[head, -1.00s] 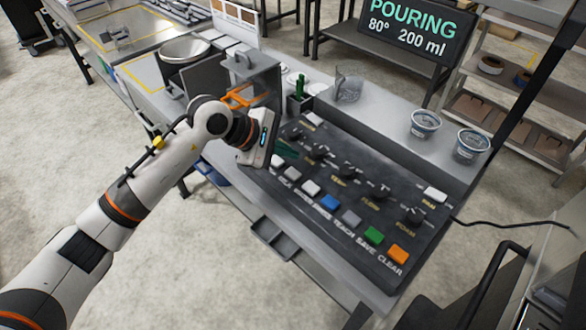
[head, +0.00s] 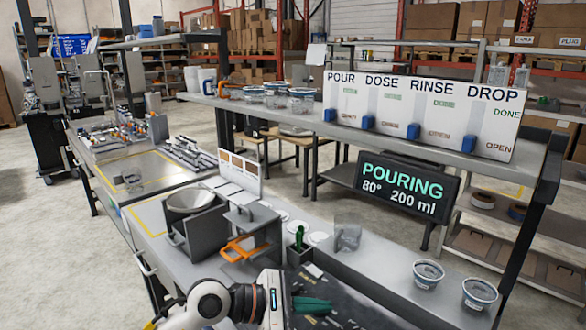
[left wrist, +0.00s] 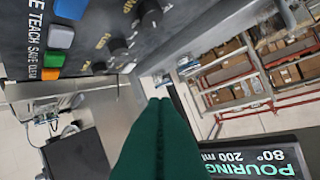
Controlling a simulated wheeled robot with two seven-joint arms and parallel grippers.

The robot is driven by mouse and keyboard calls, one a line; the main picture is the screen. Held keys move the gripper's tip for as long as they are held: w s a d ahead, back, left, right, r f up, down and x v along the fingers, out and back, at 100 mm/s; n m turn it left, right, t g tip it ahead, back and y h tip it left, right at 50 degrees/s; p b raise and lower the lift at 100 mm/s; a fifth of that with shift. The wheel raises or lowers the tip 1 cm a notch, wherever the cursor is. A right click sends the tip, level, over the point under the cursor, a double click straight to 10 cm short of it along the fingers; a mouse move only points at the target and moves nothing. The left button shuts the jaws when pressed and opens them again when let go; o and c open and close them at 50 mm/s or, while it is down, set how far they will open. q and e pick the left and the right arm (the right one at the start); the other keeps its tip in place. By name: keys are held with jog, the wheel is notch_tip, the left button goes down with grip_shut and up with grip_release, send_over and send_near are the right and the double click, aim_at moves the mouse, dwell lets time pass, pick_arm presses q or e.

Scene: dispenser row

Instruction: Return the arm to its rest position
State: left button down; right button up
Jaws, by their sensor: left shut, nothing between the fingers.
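My left arm comes in at the bottom edge of the head view. Its white and black wrist ends in the green fingers of my left gripper (head: 313,305), which are shut and empty above the dark control panel (head: 352,309). In the left wrist view the green fingers (left wrist: 160,143) are together with nothing between them. Most of the panel is below the head view. My right gripper is not in view.
A grey dispenser stand with an orange handle (head: 238,248) stands left of the panel. Two lidded cups (head: 428,273) and a clear jug (head: 348,234) are on the ledge behind. The sign (head: 406,191) reads POURING 80° 200 ml. A POUR, DOSE, RINSE, DROP board (head: 420,112) stands on the shelf.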

pick_arm(q)
notch_tip(320, 180, up, 7)
jog(key=s+a+n+t+h, duration=0.1)
jog(key=s+n+t+h, duration=0.1)
jog(key=n+t+h, duration=0.6)
jog(key=w+a+n+t+y, duration=0.2)
jog(key=a+n+t+y, duration=0.75)
jog(key=n, duration=0.95)
jog(key=s+a+f+n+g+y, duration=0.2)
jog(key=a+f+n+g+y, duration=0.1)
jog(key=a+f+n+y, duration=0.6)
jog(key=s+a+f+n+g+y, duration=0.35)
jog(key=f+n+y, duration=0.2)
jog(key=n, duration=0.55)
jog(key=s+a+f+n+g+h, duration=0.1)
jog(key=s+f+n+g, duration=0.35)
jog(key=s+f, duration=0.4)
jog(key=s+a+f+n+g+h, duration=0.1)
jog(key=s+f+n+g, duration=0.35)
jog(key=s, duration=0.75)
notch_tip(320, 180, down, 27)
jog(key=m+g, duration=0.2)
jog(key=g, duration=0.1)
jog(key=s+a+f+g, duration=0.1)
jog(key=s+a+f, duration=0.1)
jog(key=s+f, duration=1.4)
jog(key=shift+s+a, duration=0.3)
jog(key=shift+s, duration=0.35)
